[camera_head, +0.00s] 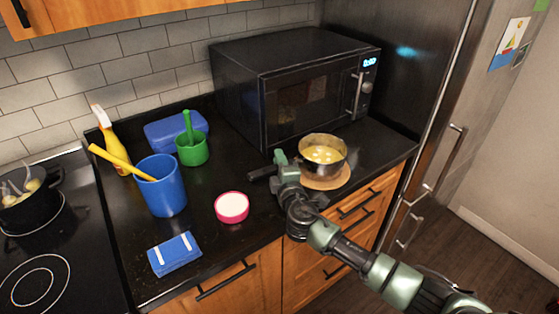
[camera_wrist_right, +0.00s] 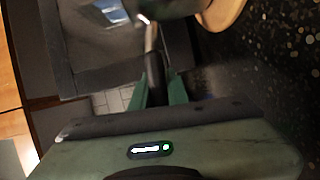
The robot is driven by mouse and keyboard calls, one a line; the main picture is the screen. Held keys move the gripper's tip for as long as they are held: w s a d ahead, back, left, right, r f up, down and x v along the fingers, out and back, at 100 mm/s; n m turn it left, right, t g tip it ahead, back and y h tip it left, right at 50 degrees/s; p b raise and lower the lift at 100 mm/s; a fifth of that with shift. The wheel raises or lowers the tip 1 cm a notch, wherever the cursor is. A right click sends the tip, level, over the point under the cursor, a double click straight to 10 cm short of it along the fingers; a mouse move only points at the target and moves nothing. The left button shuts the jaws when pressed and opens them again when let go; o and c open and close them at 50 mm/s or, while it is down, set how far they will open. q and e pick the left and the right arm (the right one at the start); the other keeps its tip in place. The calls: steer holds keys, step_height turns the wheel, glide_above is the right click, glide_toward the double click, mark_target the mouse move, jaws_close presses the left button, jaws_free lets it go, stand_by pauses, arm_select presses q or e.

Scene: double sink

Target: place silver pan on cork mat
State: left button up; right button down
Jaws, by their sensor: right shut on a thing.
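The silver pan (camera_head: 342,168), with pale yellow food inside, is at the right end of the black counter, over the round cork mat (camera_head: 325,184). The mat shows below the pan's front side; I cannot tell whether the pan touches it. My right gripper (camera_head: 281,160) is shut on the pan's black handle (camera_head: 262,173), left of the pan. In the right wrist view the handle (camera_wrist_right: 154,78) lies between the green fingers (camera_wrist_right: 158,92), and part of the mat (camera_wrist_right: 222,12) shows at the top. My left gripper is not in view.
A black microwave (camera_head: 290,90) stands close behind the pan. A pink-rimmed round container (camera_head: 232,207), blue cup (camera_head: 163,190), green cup (camera_head: 193,149) and blue box (camera_head: 174,254) stand to the left. The counter's front edge is near my right arm.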

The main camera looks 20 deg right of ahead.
steer(key=shift+f, duration=0.1)
steer(key=c, duration=1.4)
jaws_free()
steer(key=shift+s, duration=0.15)
steer(key=s, duration=0.4)
steer(key=s+b, duration=0.1)
steer(key=s, duration=0.6)
steer(key=shift+s+a+r, duration=0.25)
steer(key=shift+s+r, duration=0.1)
steer(key=shift+s, duration=0.05)
